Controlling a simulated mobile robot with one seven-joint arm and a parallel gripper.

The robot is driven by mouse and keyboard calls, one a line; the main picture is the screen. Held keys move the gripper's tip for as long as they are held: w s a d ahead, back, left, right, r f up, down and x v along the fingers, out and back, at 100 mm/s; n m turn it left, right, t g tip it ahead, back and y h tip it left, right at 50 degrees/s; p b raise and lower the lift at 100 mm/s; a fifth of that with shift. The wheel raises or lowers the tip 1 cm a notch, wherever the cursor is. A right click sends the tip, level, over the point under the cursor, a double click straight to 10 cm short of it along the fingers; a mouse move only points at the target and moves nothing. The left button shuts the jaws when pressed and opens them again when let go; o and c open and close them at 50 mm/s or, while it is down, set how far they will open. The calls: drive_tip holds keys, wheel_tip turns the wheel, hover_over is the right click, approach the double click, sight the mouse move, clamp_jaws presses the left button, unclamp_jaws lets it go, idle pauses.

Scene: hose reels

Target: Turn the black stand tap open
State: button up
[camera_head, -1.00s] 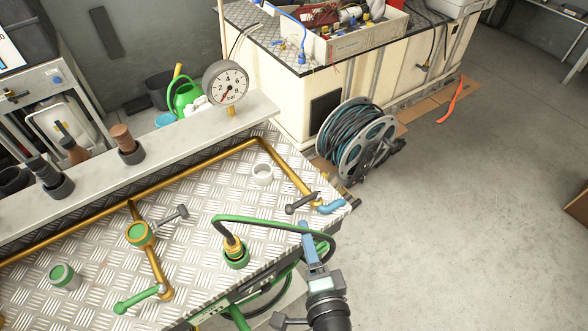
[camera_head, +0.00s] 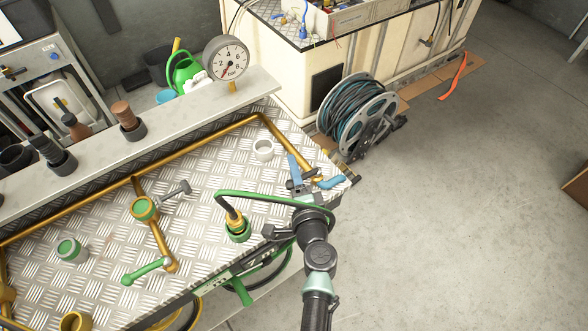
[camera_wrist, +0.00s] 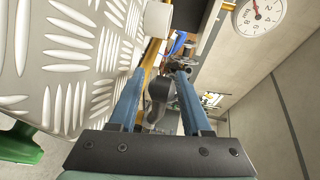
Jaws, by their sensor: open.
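The black stand tap (camera_head: 304,187) sits at the right end of the brass pipe, near the corner of the tread-plate bench. In the wrist view my gripper (camera_wrist: 158,76) is open, with one blue finger on each side of a dark grey lever-like part (camera_wrist: 158,92). I cannot tell whether either finger touches it.
A green hose (camera_head: 262,196) arches close to my wrist from a green-collared fitting (camera_head: 238,230). A white ring (camera_head: 263,150) lies behind the tap. A pressure gauge (camera_head: 226,58) stands on the back ledge. A green-handled tap (camera_head: 147,271) and a dark-handled tap (camera_head: 175,189) are further left. A hose reel (camera_head: 358,115) stands beyond the bench.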

drive_tip(key=shift+w, duration=0.2)
clamp_jaws()
idle(1.4)
